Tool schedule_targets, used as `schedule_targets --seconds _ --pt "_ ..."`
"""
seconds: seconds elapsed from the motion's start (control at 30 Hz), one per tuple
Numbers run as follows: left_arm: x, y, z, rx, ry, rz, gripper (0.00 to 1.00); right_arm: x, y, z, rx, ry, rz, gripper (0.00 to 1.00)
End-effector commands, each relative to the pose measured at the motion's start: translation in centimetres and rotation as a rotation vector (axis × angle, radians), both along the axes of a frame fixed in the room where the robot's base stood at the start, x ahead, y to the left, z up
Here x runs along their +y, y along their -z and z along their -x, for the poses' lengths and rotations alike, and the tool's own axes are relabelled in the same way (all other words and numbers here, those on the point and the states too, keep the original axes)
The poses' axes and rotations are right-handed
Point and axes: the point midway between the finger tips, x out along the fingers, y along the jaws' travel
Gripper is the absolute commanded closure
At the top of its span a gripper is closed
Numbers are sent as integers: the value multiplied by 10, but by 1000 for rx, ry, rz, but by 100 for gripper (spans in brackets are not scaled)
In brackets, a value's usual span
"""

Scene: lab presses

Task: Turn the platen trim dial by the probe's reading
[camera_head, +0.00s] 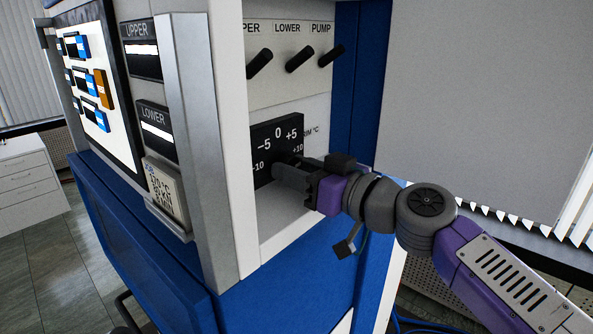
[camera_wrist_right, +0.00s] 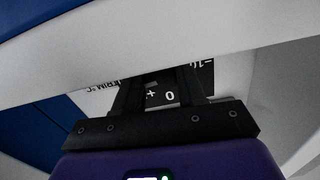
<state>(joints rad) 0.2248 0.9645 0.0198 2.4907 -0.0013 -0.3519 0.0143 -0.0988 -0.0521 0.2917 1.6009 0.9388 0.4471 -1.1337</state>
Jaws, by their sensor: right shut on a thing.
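The platen trim dial plate (camera_head: 278,133) is a black panel with white marks -10, -5, 0, +5 and +10, in a recess of the press's side. My right gripper (camera_head: 281,170) reaches in from the right and is shut on the dial knob, which its fingers mostly hide. The knob's pointer direction cannot be told. UPPER (camera_head: 144,63) and LOWER (camera_head: 157,132) displays on the front look white with no readable value. My left gripper is not in view.
Three black levers marked UPPER, LOWER and PUMP, such as the LOWER lever (camera_head: 299,60), stick out above the dial. A job card (camera_head: 166,195) reading 170 °C sits low on the front. A grey pillar (camera_head: 203,140) edges the recess. White drawers (camera_head: 32,185) stand far left.

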Motion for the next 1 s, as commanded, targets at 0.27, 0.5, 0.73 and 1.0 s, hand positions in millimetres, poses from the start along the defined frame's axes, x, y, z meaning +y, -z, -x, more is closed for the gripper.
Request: schedule_targets --seconds 0.27,0.5,0.73,1.0 --pt "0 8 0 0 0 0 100 0 1 0 150 -1 -151 91" --pt "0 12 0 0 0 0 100 1 0 1 312 -1 -312 91" --pt "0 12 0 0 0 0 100 0 0 1 466 1 -466 91" --pt "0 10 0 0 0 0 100 1 -1 1 646 1 -646 91"
